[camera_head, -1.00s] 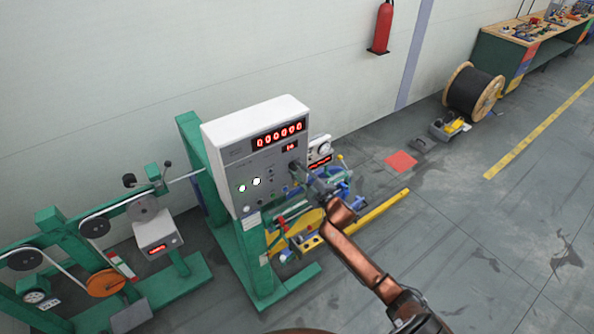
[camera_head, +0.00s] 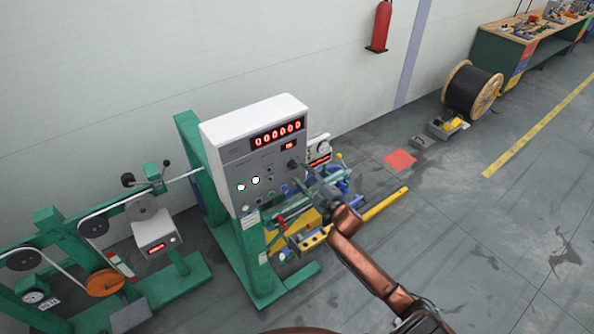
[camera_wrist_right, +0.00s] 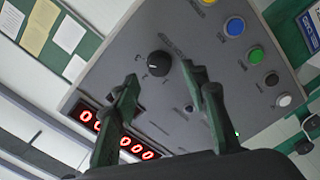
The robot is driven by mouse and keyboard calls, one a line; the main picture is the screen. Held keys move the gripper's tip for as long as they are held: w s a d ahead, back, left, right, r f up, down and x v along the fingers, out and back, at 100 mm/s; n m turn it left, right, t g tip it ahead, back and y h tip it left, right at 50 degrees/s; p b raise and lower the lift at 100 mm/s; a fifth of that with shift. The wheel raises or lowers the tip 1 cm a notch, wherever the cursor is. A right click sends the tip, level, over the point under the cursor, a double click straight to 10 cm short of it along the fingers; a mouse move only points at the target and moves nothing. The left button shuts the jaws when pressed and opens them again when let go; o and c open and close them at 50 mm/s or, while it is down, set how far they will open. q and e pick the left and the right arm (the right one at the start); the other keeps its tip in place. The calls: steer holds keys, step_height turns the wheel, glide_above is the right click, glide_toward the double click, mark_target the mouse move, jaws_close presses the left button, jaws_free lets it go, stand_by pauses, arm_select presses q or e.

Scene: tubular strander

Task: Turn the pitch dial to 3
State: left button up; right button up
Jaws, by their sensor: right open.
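The pitch dial is a black round knob (camera_head: 293,164) on the right part of the grey control panel, below a small red display (camera_head: 289,146). In the right wrist view the dial (camera_wrist_right: 158,65) shows beyond the fingertips, with small marks around it. Which mark it points at is too small to tell. My right gripper (camera_head: 322,194) is open and empty, off the panel to the lower right of the dial. In the wrist view its two dark green fingers (camera_wrist_right: 160,78) are apart, with the dial seen between their tips, not held. My left gripper is not in view.
Coloured buttons, including a blue one (camera_wrist_right: 234,26) and a green one (camera_wrist_right: 254,55), sit near the dial. A larger red counter (camera_head: 277,134) is on the panel. Green machine frames (camera_head: 190,270) stand at the left.

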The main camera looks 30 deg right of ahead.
steer(key=s, duration=0.7)
steer(key=shift+s+d, duration=0.35)
steer(key=shift+s, duration=0.05)
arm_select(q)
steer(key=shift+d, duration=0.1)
arm_select(e)
steer(key=shift+f, duration=0.1)
